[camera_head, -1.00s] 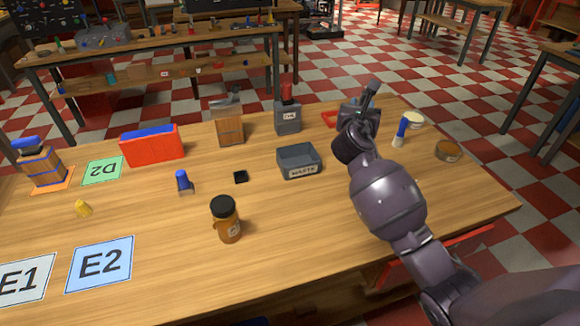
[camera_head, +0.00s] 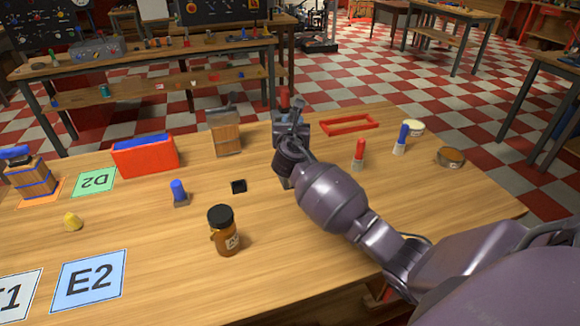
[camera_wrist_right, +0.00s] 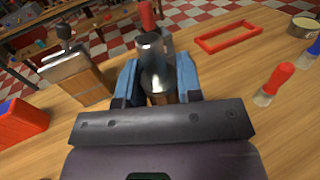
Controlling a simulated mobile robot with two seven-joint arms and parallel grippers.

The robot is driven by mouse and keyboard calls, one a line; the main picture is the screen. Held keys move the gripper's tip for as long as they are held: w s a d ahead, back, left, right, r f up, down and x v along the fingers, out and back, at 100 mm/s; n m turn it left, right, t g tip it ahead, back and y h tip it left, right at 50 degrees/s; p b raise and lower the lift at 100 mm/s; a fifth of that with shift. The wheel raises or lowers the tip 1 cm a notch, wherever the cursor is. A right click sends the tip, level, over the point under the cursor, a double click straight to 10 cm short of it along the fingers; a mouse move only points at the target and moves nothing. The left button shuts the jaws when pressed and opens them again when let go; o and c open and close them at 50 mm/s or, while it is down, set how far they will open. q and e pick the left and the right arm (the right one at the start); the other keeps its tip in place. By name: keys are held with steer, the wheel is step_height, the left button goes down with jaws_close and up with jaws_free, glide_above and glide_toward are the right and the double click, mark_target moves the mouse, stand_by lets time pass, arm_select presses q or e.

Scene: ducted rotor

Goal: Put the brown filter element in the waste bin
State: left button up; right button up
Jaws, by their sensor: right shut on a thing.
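My right gripper (camera_head: 298,112) is raised over the middle of the table. In the right wrist view its two blue-grey fingers (camera_wrist_right: 158,78) are shut on a cylinder with a shiny grey end and a brown part low between the fingers, which I take for the brown filter element (camera_wrist_right: 155,62). In the head view the gripper and wrist hide most of this piece. The grey waste bin (camera_head: 284,182) is almost wholly hidden behind my right wrist; only a dark sliver shows. My left gripper is not in view.
A grey container with a red top (camera_head: 284,97) stands just behind the gripper. A wooden block with a metal top (camera_head: 227,135) and a red bin (camera_head: 145,156) stand to the left. A brown jar (camera_head: 224,232) is in front. A red frame (camera_head: 349,124) and red-handled brush (camera_head: 359,154) are to the right.

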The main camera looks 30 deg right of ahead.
step_height(320, 180, down, 13)
steer(key=b, duration=0.4)
steer(key=shift+f, duration=0.3)
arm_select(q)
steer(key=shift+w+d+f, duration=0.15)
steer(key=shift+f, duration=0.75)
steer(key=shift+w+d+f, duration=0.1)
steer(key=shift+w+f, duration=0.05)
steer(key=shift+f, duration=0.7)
arm_select(e)
steer(key=shift+f, duration=0.4)
arm_select(q)
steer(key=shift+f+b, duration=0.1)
steer(key=shift+b, duration=0.25)
arm_select(e)
steer(key=shift+f, duration=0.2)
